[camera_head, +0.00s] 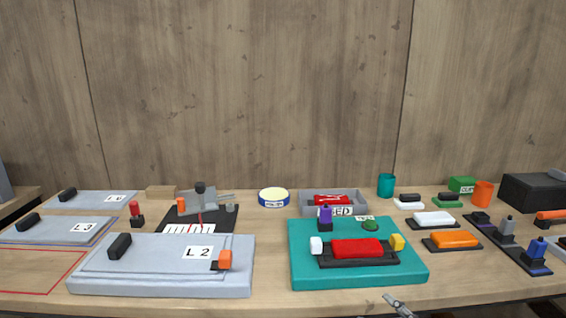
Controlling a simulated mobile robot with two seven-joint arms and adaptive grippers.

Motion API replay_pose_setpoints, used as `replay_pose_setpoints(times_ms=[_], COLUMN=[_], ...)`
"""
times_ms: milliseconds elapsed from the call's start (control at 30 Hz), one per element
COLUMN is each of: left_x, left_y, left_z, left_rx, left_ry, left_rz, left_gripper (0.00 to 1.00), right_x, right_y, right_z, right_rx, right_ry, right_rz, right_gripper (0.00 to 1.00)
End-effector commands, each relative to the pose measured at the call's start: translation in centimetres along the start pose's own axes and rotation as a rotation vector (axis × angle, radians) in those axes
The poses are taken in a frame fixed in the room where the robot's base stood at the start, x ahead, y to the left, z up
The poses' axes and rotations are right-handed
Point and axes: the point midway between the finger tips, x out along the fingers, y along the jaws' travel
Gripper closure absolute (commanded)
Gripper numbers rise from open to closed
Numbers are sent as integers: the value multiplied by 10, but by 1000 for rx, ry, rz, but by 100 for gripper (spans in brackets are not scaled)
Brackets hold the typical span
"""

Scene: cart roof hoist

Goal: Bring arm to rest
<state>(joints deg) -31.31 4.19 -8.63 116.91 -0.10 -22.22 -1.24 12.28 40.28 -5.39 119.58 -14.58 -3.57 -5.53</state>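A small grey gripper tip (398,304) shows at the bottom edge, right of centre, in front of the teal board. It seems to be my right gripper; most of it is cut off by the frame, and I cannot tell if it is open or shut. It appears apart from the objects. My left gripper is not in view. The teal board (308,274) carries a red block (357,248) in a black holder, between a white and a yellow block. The grey L2 panel (155,285) lies to its left.
Panel L3 (55,235) and another grey panel lie at the left, behind a red outline. A grey tray (352,198), a round tin (273,196) and a teal cup (386,185) stand at the back. Several blocks crowd the right. A strip of table front (270,297) is bare.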

Motion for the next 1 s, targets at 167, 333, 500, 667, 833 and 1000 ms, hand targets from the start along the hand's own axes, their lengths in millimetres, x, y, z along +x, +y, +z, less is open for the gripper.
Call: replay_pose_setpoints(times_ms=[167,333,500,667,833,1000], left_x=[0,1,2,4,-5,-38], left_y=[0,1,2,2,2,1], left_z=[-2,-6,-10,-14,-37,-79], left_rx=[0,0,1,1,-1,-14], left_ry=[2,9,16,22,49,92], left_rz=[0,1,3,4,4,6], left_gripper=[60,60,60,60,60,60], right_x=[-72,-157,-243,-314,-361,-348], right_y=[-103,-197,-274,-322,-327,-290], right_z=[67,93,87,66,46,23], right_rx=[341,617,833,967,1009,1019], right_ry=[-318,-590,-809,-962,-1053,-1025], right_rz=[-72,-126,-152,-139,-132,-119], right_gripper=[57,57,57,57,57,57])
